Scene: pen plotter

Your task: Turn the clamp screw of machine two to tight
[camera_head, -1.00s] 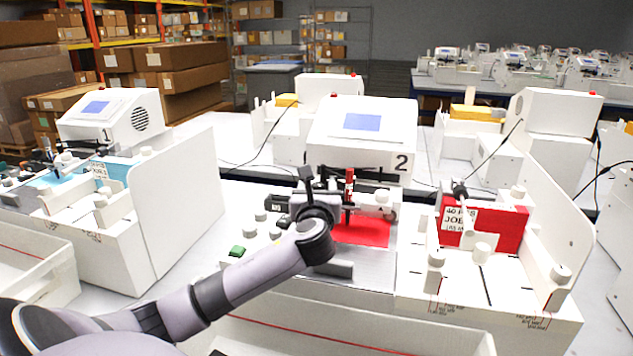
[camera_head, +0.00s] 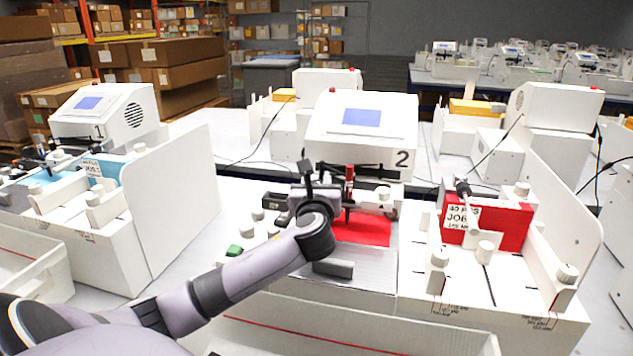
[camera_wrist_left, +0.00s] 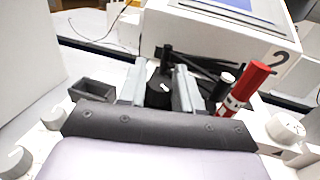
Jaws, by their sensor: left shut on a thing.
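Machine two (camera_head: 360,122) is the white unit with a blue screen and a "2" in the middle of the head view, with a red sheet (camera_head: 362,229) on its bed. My left gripper (camera_head: 303,188) is at the machine's pen carriage, left of the red pen (camera_head: 350,182). In the left wrist view, my left gripper's two grey fingers (camera_wrist_left: 158,88) are shut around a black knob with a white mark (camera_wrist_left: 159,97), which appears to be the clamp screw. The red pen (camera_wrist_left: 243,90) stands tilted just right of the fingers. My arm hides the carriage's left part in the head view.
Several white knobs and a green button (camera_head: 234,250) are on the deck left of my gripper. A red stack of sheets (camera_head: 500,228) stands at the right. A tall white panel (camera_head: 180,205) separates machine one (camera_head: 105,115) at the left. A white tray (camera_head: 350,335) runs along the front.

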